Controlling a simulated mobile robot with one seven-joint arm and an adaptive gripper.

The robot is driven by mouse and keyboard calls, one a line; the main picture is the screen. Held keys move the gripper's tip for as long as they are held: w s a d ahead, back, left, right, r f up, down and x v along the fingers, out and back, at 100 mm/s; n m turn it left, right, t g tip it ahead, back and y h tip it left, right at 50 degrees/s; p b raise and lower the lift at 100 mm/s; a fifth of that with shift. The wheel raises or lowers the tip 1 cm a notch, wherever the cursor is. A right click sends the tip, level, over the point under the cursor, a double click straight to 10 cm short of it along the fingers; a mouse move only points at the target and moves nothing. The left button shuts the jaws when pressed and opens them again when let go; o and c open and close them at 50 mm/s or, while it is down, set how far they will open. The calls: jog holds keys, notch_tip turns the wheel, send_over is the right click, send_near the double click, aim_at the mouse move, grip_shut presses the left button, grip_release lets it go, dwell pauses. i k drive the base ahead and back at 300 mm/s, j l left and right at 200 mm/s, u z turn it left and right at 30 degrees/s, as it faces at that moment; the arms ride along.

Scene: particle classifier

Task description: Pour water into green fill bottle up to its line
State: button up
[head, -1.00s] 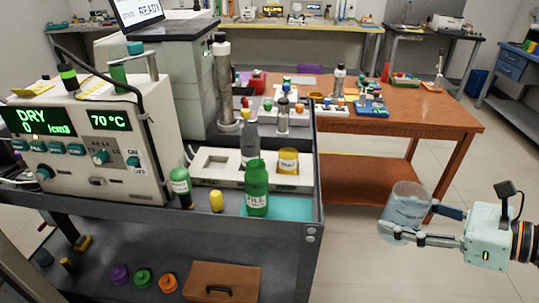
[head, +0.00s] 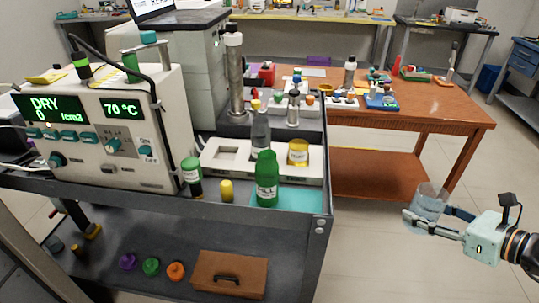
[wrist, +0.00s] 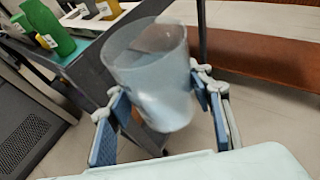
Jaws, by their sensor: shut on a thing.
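The green fill bottle (head: 266,180) stands upright and open on the teal mat (head: 300,200) at the front right of the cart top; its white label reads FILL. It also shows at the upper left of the wrist view (wrist: 45,28). My gripper (head: 428,212) is shut on a clear beaker (wrist: 150,75), holding it off the cart's right side above the floor. The beaker is tilted somewhat in the wrist view and holds pale bluish water. The beaker is apart from the bottle. The line on the bottle cannot be made out.
A white rack (head: 225,160) with a grey bottle (head: 260,130) and a yellow jar (head: 298,152) stands behind the green bottle. A smaller green-capped bottle (head: 192,176) and a yellow vial (head: 227,190) stand left of it. An orange table (head: 430,112) is behind.

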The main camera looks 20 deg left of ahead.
aim_at(267, 167)
jog(key=k+j, duration=0.15)
jog(key=j, duration=0.2)
jog(key=k+j, duration=0.15)
jog(key=j, duration=0.2)
jog(key=k+j, duration=0.35)
jog(key=j, duration=0.3)
jog(key=z, duration=0.05)
